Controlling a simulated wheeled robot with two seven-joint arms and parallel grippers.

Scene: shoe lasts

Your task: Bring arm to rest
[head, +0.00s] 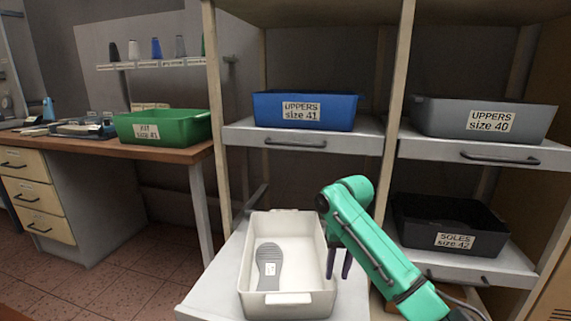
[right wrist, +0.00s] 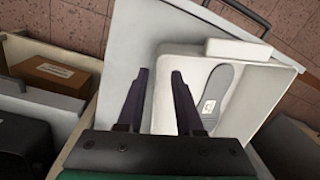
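My right arm is green and comes in from the lower right in the head view. Its gripper (head: 339,264) points down at the right wall of a white bin (head: 288,298). In the right wrist view the two dark fingers (right wrist: 158,100) are apart with nothing between them, over the bin's edge. A grey shoe sole (head: 269,266) with a white label lies flat inside the bin, apart from the fingers; it also shows in the right wrist view (right wrist: 213,92). My left gripper is not in view.
The white bin stands on a pulled-out shelf (head: 217,283). A blue bin (head: 305,111), a grey bin (head: 484,119) and a black bin (head: 449,226) sit on nearby shelves. A green bin (head: 163,126) stands on the workbench at left. Shelf posts (head: 393,105) rise close to my right arm.

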